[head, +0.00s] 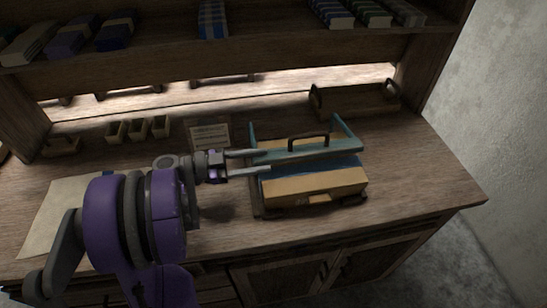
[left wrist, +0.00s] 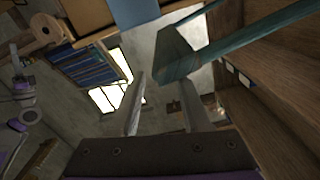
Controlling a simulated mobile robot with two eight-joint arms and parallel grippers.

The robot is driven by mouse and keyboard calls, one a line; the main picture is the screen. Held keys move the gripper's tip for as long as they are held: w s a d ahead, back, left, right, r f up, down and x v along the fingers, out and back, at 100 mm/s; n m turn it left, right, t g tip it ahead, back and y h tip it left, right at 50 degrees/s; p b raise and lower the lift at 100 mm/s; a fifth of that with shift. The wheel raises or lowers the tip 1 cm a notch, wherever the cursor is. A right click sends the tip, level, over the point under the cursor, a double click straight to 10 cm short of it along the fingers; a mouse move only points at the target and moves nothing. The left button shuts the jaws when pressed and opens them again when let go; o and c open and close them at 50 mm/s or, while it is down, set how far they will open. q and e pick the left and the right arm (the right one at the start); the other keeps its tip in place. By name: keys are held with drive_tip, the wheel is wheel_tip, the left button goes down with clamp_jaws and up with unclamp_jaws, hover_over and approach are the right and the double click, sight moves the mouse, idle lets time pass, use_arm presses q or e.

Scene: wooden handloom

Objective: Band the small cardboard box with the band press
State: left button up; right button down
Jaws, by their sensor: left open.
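The band press stands on the bench right of centre in the head view, with a teal frame (head: 345,142) and a dark handle (head: 309,138) on its top bar. The small cardboard box (head: 312,187) sits in the press under the bar, with a blue strip (head: 338,163) across its top. My left gripper (head: 268,161) is open at the press's left side, its fingers pointing right. In the left wrist view the teal bar (left wrist: 235,50) lies close beyond the fingertips; contact cannot be told. The box (left wrist: 85,15) shows at the top there. My right gripper is out of view.
A wooden tray with dark handles (head: 355,99) stands behind the press. Several small open boxes (head: 138,129) and a card (head: 210,136) are at the back left. A pale sheet (head: 60,205) lies at left. A shelf with folded cloths (head: 213,20) hangs above.

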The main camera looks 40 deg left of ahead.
use_arm(q)
drive_tip(key=shift+s+a, duration=0.15)
drive_tip(key=shift+s, duration=0.05)
drive_tip(key=v, duration=1.2)
drive_tip(key=shift+s+b, duration=0.25)
drive_tip(key=shift+b, duration=0.15)
idle(0.6)
drive_tip(key=shift+a, duration=0.1)
idle(0.7)
